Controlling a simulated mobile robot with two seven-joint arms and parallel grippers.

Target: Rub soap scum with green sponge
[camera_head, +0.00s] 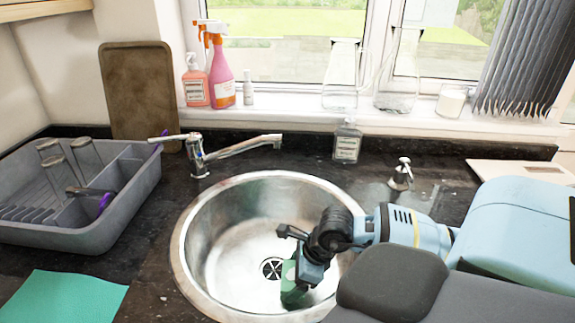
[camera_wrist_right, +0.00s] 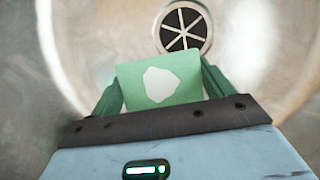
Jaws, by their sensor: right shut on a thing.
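My right gripper (camera_head: 298,272) is down inside the round steel sink (camera_head: 215,235). It is shut on the green sponge (camera_head: 290,287), close to the drain. In the right wrist view the sponge (camera_wrist_right: 185,95) sits between the two fingers, with a pale whitish patch on its face. I cannot tell whether the sponge touches the sink bottom. Cloudy whitish areas show on the sink floor, but I cannot tell soap scum from glare. My left gripper is not in view.
The drain (camera_head: 271,268) lies beside the sponge. A tap (camera_head: 240,150) reaches over the sink's back rim. A grey dish rack (camera_head: 75,200) with glasses stands left, a teal cloth (camera_head: 65,298) in front. A soap bottle (camera_head: 347,142) and dispenser (camera_head: 401,175) stand behind the sink.

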